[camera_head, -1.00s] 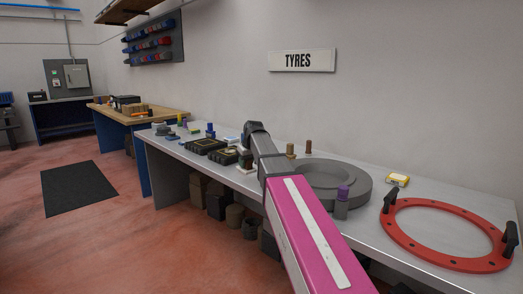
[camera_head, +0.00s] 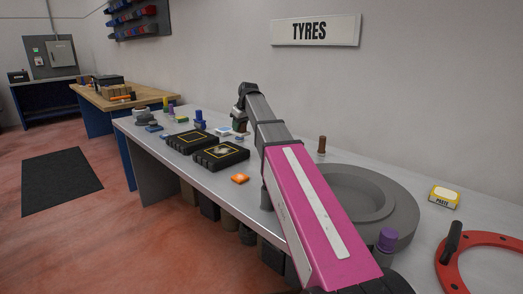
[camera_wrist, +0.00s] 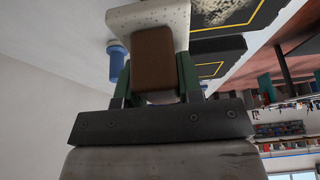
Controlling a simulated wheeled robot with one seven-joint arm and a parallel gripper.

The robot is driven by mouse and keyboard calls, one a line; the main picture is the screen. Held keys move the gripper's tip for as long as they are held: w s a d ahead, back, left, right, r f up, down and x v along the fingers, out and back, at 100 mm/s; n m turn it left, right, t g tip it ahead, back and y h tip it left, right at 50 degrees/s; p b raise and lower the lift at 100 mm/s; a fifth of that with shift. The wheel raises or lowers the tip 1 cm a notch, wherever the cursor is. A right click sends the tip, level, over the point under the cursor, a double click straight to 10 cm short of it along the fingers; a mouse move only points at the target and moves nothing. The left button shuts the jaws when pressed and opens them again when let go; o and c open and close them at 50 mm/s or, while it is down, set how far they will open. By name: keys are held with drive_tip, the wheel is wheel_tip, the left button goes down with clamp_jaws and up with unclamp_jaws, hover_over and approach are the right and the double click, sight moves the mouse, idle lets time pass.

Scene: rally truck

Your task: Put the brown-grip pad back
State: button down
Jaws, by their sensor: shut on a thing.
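My gripper (camera_wrist: 153,85) is shut on the brown grip (camera_wrist: 153,60) of the brown-grip pad, with green fingers on either side of it. The pad's pale speckled base (camera_wrist: 120,20) shows beyond the grip in the wrist view. In the head view, my gripper (camera_head: 240,124) is over the far part of the grey bench, and the pad there is too small to make out clearly. Two black trays with yellow outlines (camera_head: 184,147) lie to the left of my gripper. The nearer tray (camera_head: 237,160) has a pale speckled patch on it.
A brown peg (camera_head: 322,146), yellow paste box (camera_head: 445,196) and red ring (camera_head: 495,240) are to the right.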

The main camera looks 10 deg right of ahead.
drive_tip(key=w+d+f, duration=0.1)
drive_tip(key=d+f, duration=0.1)
drive_tip(key=d, duration=0.1)
drive_tip(key=w+d+f, duration=0.2)
drive_tip(key=d, duration=0.2)
drive_tip(key=w+d+f, duration=0.1)
drive_tip(key=d+f, duration=0.2)
drive_tip(key=shift+w+d, duration=0.15)
drive_tip(key=shift+d, duration=0.25)
drive_tip(key=shift+f, duration=1.8)
drive_tip(key=shift+f, duration=0.25)
drive_tip(key=c, duration=0.8)
unclamp_jaws()
drive_tip(key=v, duration=1.1)
drive_tip(key=shift+w, duration=0.1)
